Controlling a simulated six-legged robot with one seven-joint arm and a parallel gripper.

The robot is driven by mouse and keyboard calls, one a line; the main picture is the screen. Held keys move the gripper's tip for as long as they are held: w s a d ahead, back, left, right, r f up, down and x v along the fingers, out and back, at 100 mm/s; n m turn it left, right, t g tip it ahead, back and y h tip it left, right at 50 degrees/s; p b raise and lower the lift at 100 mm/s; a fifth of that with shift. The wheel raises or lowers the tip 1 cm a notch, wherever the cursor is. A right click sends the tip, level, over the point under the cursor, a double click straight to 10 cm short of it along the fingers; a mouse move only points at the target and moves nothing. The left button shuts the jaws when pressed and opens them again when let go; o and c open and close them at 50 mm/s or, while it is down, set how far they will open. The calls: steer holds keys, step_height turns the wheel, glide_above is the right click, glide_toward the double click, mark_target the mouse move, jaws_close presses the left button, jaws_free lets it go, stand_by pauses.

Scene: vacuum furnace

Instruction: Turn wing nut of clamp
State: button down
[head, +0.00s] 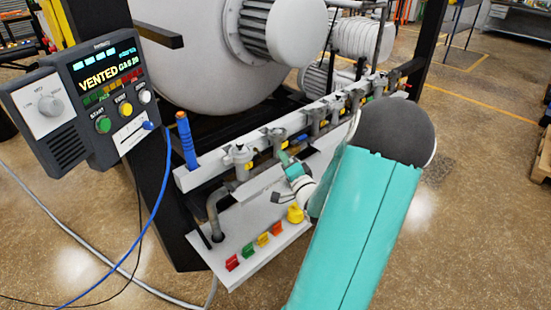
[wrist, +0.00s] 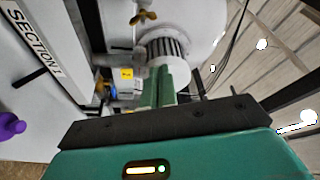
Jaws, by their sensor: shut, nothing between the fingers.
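A brass-coloured wing nut (wrist: 144,17) shows near the top of the wrist view, beside a grey ribbed round part (wrist: 165,48). I cannot tell which fitting is its clamp. My gripper (wrist: 163,78) has green fingers that are shut with nothing between them. The fingertips point at the ribbed part and overlap its lower edge in the picture; whether they touch it is unclear. The wing nut lies beyond the fingertips, apart from them. In the head view my gripper (head: 284,158) is small, beside the row of grey fittings (head: 240,156); the wing nut cannot be made out there.
A white rail (head: 207,167) carries several fittings in front of the large furnace vessel (head: 190,50). A shelf (head: 232,262) with coloured tags sits below. A control panel (head: 100,95) stands left with a blue cable. A white "SECTION 1" panel (wrist: 35,40) flanks my gripper.

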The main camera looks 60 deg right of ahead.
mark_target(257, 149)
steer(key=w, duration=0.7)
steer(key=shift+w+d+f, duration=0.25)
steer(key=shift+w, duration=0.15)
steer(key=shift+w+a+n+t, duration=0.15)
steer(key=shift+n+t, duration=0.35)
steer(key=shift+n, duration=1)
steer(key=n+t+y, duration=0.1)
steer(key=n, duration=0.2)
steer(key=n+t+y, duration=0.1)
steer(key=n, duration=0.3)
steer(key=a+n+t+y, duration=0.1)
steer(key=n, duration=0.2)
steer(key=shift+a+f, duration=0.1)
steer(key=shift+f, duration=0.05)
steer(key=shift+w, duration=0.1)
stand_by(0.5)
